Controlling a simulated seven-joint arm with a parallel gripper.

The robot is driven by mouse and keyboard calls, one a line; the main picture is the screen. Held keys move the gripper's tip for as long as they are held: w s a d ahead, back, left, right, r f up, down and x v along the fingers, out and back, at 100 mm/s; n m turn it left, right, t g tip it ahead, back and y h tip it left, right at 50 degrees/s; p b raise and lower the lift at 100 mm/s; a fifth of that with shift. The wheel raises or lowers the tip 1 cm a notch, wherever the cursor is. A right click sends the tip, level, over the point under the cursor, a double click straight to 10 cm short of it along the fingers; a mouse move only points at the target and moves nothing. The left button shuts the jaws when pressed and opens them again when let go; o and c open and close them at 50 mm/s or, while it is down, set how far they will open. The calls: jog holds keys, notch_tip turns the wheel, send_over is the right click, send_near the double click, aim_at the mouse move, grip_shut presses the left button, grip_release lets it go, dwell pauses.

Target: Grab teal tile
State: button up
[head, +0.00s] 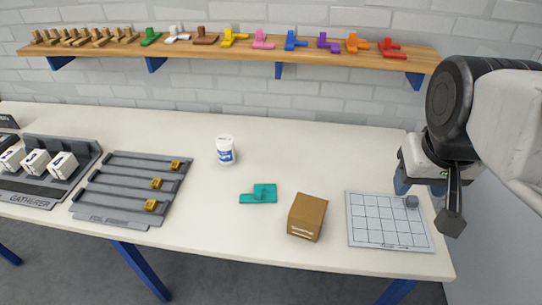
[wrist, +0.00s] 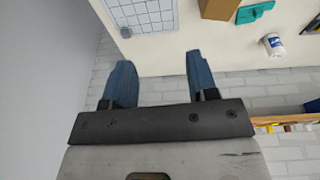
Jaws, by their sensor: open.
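The teal tile (head: 259,194) lies flat on the white table, left of a brown box in the head view. It also shows at the top of the wrist view (wrist: 255,12), partly cut off by the frame edge. My gripper (head: 402,184) is at the right end of the table in the head view, well to the right of the tile and apart from it. In the wrist view my gripper (wrist: 160,75) has its two blue fingers spread with nothing between them.
A brown box (head: 307,217) stands right of the tile. A white grid board (head: 370,238) with a small grey cube (head: 411,202) lies near my gripper. A white tub (head: 225,150) stands behind the tile. Grey racks (head: 120,190) are left. A wooden shelf (head: 225,53) holds coloured pieces.

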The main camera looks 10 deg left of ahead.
jog(key=w+a+n+t+h, duration=0.5)
jog(key=w+a+n, duration=0.6)
jog(key=n, duration=0.9)
jog(key=w+a+n+t+y, duration=0.2)
jog(key=a+n+t+y, duration=0.4)
jog(key=a+n, duration=1.2)
jog(key=y, duration=0.2)
send_near(258, 190)
jog(key=shift+s+a+f+m, duration=0.2)
jog(key=shift+s+f+m, duration=0.1)
jog(key=shift+f, duration=0.2)
jog(key=shift+w, duration=0.15)
jog(key=shift+w+a+f+g+h, duration=0.15)
jog(key=shift+w+f, duration=0.1)
jog(key=shift+w, duration=0.3)
jog(key=shift+w+a+f+g+h, duration=0.15)
jog(key=shift+w+f, duration=0.1)
jog(key=shift+w, duration=0.3)
